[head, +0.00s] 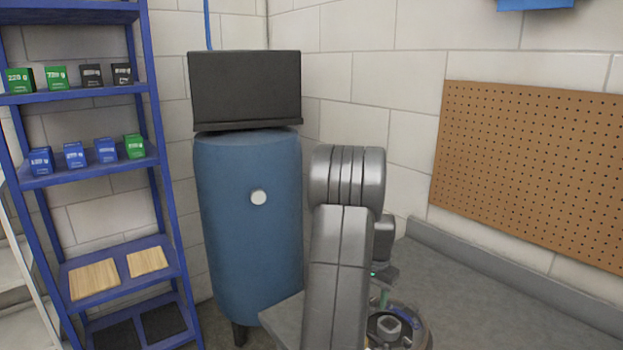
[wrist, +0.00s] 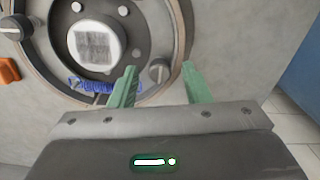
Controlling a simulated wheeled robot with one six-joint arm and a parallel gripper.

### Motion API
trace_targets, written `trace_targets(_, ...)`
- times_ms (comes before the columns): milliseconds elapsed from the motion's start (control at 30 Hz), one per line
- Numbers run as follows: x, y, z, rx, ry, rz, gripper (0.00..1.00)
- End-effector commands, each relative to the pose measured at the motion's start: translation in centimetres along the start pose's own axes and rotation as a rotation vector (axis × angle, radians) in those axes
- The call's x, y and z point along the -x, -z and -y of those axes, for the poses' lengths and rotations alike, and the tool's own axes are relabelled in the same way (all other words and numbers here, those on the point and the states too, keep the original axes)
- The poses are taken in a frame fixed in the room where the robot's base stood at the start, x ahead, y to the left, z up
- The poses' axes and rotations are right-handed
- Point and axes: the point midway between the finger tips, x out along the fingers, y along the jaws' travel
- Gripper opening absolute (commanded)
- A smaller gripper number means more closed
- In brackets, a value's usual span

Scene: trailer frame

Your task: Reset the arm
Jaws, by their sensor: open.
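My gripper (wrist: 155,84) shows in the wrist view with its two green fingers spread apart and nothing between them. Its fingertips are near the lower right of a round metal hub part (wrist: 96,46), which has a pale square-marked cap and bolts around it. In the head view my grey arm rises in the centre and bends down behind itself. The round part (head: 397,328) shows there at the bottom on the grey worktop, partly hidden by my arm. Whether the fingers touch the part I cannot tell.
The grey worktop (head: 470,290) is bare to the right, below a brown pegboard (head: 535,170). A blue tank (head: 245,220) with a dark box (head: 245,88) on top stands behind my arm. A blue shelf rack (head: 110,178) with small boxes stands at the left. An orange piece (wrist: 8,71) lies beside the hub part.

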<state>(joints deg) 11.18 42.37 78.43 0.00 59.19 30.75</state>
Motion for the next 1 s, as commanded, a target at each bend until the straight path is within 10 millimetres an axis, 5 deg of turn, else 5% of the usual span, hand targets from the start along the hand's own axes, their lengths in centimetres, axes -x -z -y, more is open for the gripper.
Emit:
trace_targets(367,1.5,0.1,0.1,-0.018,0.002,-0.003,0.43)
trace_targets(1000,14.2,0.1,0.1,-0.019,0.003,-0.006,0.43)
